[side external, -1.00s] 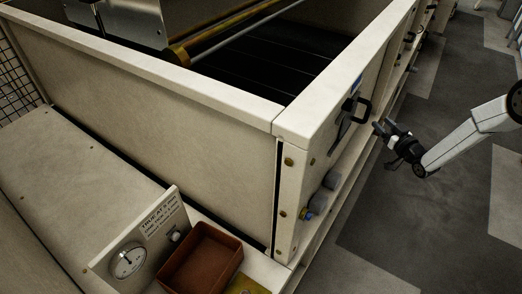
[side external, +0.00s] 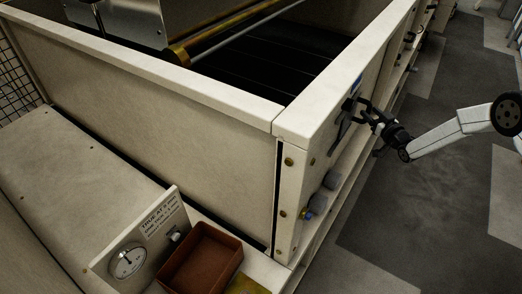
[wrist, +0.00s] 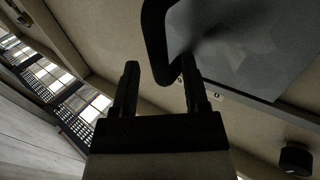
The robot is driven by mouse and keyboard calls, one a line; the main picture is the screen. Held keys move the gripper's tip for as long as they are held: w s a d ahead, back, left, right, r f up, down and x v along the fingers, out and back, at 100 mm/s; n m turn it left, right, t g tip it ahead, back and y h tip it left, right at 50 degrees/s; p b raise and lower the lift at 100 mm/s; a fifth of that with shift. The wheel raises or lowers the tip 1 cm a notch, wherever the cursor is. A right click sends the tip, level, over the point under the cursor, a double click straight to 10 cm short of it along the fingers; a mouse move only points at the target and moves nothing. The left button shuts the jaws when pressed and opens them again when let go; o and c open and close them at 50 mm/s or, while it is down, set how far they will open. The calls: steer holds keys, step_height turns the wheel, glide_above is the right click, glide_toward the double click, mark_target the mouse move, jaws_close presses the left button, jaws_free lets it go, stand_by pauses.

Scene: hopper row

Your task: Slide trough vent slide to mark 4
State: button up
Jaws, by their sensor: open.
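The vent slide shows in the wrist view as a grey plate (wrist: 255,45) on the beige wall, with a black loop handle (wrist: 153,35) in front. In the side external view its black handle (side external: 357,104) stands out from the trough's end wall. My gripper (side external: 368,115) is at that handle, coming from the right. In the wrist view my gripper (wrist: 159,70) is open, and the handle's lower bend lies between its two fingertips. I cannot tell whether either finger touches it. Small marks (wrist: 217,96) show beside the plate; the fingers partly hide them, and I cannot read mark 4.
Grey knobs (side external: 330,181) sit lower on the end wall; a dark knob (wrist: 296,158) shows in the wrist view. A brown tray (side external: 202,258) and a dial gauge (side external: 127,260) stand at the front left. The floor (side external: 425,190) right of the trough is clear.

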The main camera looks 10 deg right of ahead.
steer(key=shift+w+a, duration=0.2)
steer(key=shift+w, duration=0.7)
jaws_close()
stand_by(1.0)
